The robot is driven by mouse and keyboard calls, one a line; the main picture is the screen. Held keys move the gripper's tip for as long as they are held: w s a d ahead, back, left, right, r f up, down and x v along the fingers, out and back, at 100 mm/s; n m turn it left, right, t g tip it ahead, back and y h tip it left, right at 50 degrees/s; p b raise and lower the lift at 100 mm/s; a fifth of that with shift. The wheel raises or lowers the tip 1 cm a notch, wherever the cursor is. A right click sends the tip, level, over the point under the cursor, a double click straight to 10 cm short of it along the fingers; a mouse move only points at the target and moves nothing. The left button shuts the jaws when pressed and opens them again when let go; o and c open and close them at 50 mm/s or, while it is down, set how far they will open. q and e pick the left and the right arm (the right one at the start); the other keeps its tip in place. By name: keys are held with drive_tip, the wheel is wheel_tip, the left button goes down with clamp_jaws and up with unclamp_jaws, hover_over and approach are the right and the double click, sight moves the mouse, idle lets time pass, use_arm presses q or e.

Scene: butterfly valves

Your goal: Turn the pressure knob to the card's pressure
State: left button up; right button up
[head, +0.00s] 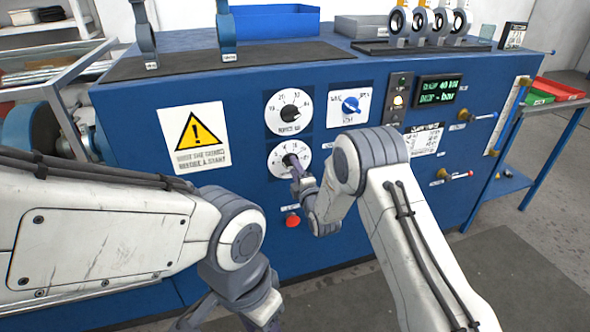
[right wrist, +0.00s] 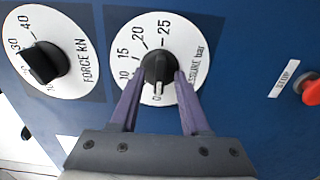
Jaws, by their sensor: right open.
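The pressure knob (right wrist: 159,68) is black on a white round dial marked in bar. Its white mark points at or near 0. In the head view the pressure dial (head: 276,163) is the lower one, partly hidden by my right gripper (head: 300,172). In the right wrist view my right gripper (right wrist: 158,77) is open, with one purple finger on each side of the knob, close to it; contact is unclear. My left gripper (head: 235,312) is low at the bottom edge, partly cut off.
The force knob (right wrist: 46,62) is beside the pressure dial. A red stop button (head: 292,220) is below it. Butterfly valves (head: 420,20) stand on top.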

clamp_jaws()
drive_tip(key=shift+f, duration=0.1)
drive_tip(key=m+b, duration=1.3)
drive_tip(key=m, duration=2.2)
drive_tip(key=shift+m, duration=0.4)
